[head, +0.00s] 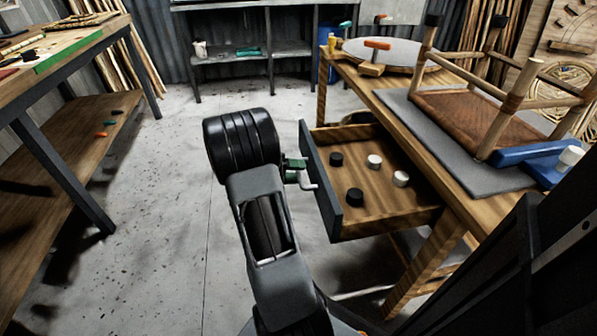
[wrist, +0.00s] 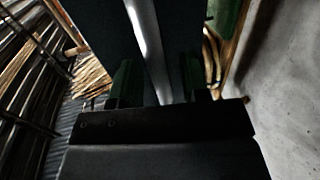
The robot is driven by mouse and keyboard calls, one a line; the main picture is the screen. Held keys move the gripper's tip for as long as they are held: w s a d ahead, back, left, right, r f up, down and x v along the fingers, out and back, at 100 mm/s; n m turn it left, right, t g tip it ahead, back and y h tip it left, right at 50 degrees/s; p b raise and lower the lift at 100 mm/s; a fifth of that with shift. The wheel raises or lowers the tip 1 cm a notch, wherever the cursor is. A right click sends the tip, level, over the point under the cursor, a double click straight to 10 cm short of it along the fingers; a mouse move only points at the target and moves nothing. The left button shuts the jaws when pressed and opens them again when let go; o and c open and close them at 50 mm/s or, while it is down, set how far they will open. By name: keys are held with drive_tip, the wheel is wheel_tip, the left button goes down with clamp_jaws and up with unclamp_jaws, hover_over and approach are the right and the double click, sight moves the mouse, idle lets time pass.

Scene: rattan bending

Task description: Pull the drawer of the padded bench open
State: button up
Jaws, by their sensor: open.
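The padded bench (head: 455,85) is wooden, with a grey pad (head: 450,148) on its top, at the right of the head view. Its drawer (head: 398,222) stands pulled well out to the left, with a dark front (head: 347,222) and its wooden inside showing. A silver bar handle (head: 309,187) is on the drawer front. My gripper (head: 296,170) is at the handle, by the front's left face. In the wrist view the green fingers of my gripper (wrist: 157,78) stand open on both sides of the silver handle (wrist: 146,40), with gaps; contact is not visible.
Black and white round pieces (head: 374,161) lie in the drawer. An upturned rattan stool (head: 470,100) and a blue tool (head: 530,165) rest on the pad. Another workbench (head: 60,85) stands at left. The concrete floor (head: 165,190) between is clear.

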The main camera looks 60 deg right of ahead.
drive_tip(key=p+v, duration=0.3)
drive_tip(key=v, duration=1)
drive_tip(key=shift+a, duration=0.1)
drive_tip(key=s+a+r+n+t+y+p, duration=0.2)
drive_tip(key=a+r+t+p, duration=0.3)
drive_tip(key=a+r+p, duration=0.3)
drive_tip(key=s+a+r+n+t+y+p, duration=0.2)
drive_tip(key=a+r+n+t+y+p, duration=0.2)
drive_tip(key=a+r+p, duration=0.5)
drive_tip(key=s+a+r+n+t+y+p, duration=0.2)
drive_tip(key=a+r+t+y+p, duration=0.3)
drive_tip(key=a+r+p, duration=0.4)
wheel_tip(320, 180, up, 10)
drive_tip(key=n+p, duration=0.1)
drive_tip(key=p, duration=0.3)
drive_tip(key=shift+s+f+t, duration=0.15)
drive_tip(key=shift+s+t, duration=0.25)
drive_tip(key=shift+a, duration=0.1)
